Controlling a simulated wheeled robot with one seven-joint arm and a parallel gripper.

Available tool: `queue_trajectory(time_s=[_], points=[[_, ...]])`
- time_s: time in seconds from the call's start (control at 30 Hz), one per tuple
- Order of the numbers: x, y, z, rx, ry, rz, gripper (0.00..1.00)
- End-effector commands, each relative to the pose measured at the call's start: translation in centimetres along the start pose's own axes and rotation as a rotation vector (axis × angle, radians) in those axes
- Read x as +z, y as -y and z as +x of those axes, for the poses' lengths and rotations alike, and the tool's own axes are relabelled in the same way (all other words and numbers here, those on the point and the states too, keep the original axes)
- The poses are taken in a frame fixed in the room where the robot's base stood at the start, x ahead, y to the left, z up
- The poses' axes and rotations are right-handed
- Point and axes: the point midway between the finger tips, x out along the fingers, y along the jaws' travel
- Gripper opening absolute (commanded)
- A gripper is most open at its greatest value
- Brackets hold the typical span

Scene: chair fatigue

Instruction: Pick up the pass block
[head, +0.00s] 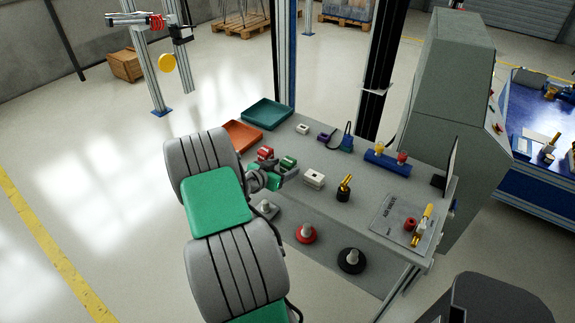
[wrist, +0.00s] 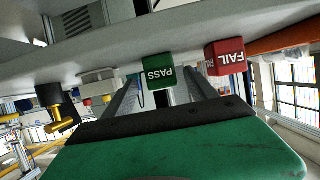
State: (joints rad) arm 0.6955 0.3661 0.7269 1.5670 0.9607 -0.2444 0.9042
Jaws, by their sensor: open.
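The pass block is a green block lettered PASS. In the head view the pass block (head: 288,161) stands on the grey table, just beyond my gripper (head: 291,176). In the wrist view the pass block (wrist: 158,71) shows between the two finger lines of my gripper (wrist: 160,92), ahead of the fingers. The fingers are apart with nothing held between them. The picture from the wrist is turned over, so the lettering reads upside down. Whether a finger touches the block cannot be told.
A red FAIL block (head: 265,152) stands close beside the pass block; it also shows in the wrist view (wrist: 226,57). A white block (head: 314,179) and a black holder with yellow tools (head: 344,193) are to the right. Orange (head: 236,142) and teal (head: 267,108) trays lie behind.

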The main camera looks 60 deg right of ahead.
Motion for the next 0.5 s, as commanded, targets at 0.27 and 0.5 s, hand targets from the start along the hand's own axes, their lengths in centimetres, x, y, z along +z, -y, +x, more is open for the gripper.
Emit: queue_trajectory(time_s=[0.27,0.5], points=[[0.1,0.2,3.8,-0.002,0.002,-0.001,0.66],[0.1,0.3,3.8,-0.003,0.002,-0.001,0.61]])
